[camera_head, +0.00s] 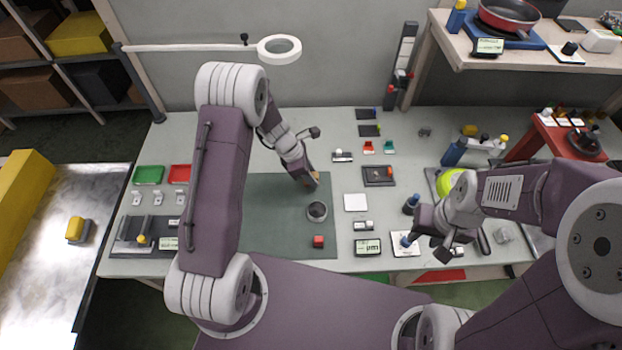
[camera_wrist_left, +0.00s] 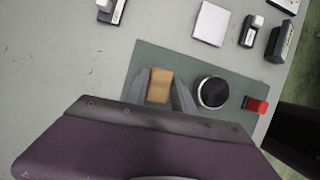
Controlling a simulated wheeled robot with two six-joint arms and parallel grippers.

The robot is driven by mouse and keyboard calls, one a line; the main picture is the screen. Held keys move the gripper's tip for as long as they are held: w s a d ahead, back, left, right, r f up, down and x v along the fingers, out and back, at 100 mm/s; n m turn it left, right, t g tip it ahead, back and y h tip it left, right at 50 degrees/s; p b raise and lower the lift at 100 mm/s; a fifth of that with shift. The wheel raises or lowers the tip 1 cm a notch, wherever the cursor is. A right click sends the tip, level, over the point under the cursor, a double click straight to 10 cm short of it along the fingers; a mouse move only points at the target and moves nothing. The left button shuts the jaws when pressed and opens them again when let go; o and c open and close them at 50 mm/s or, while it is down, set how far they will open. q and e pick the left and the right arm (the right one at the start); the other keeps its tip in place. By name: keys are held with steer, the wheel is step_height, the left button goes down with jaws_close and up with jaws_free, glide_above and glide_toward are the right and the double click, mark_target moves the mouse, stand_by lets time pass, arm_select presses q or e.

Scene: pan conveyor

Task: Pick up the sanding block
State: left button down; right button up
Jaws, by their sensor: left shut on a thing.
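The sanding block is a small tan block (camera_wrist_left: 159,86) between my left gripper's fingers in the left wrist view. In the head view a sliver of the block (camera_head: 313,179) shows at the fingertips over the dark green mat (camera_head: 272,235). My left gripper (camera_head: 309,181) is shut on the block; I cannot tell whether the block touches the mat. My right gripper (camera_head: 428,248) is at the right front of the bench with its fingers apart, near a white pad with a blue-topped item (camera_head: 406,241).
A dark round cup (camera_head: 317,210) and a red block (camera_head: 318,241) stand on the mat close to my left gripper. A white square (camera_head: 355,202) lies right of the mat. Green (camera_head: 148,175) and red (camera_head: 180,173) trays are at the left. A ring lamp (camera_head: 279,49) hangs behind.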

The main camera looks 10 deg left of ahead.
arm_select(q)
steer(key=s+d+r, duration=0.6)
steer(key=d+r, duration=0.2)
steer(key=d, duration=0.2)
steer(key=shift+d, duration=0.1)
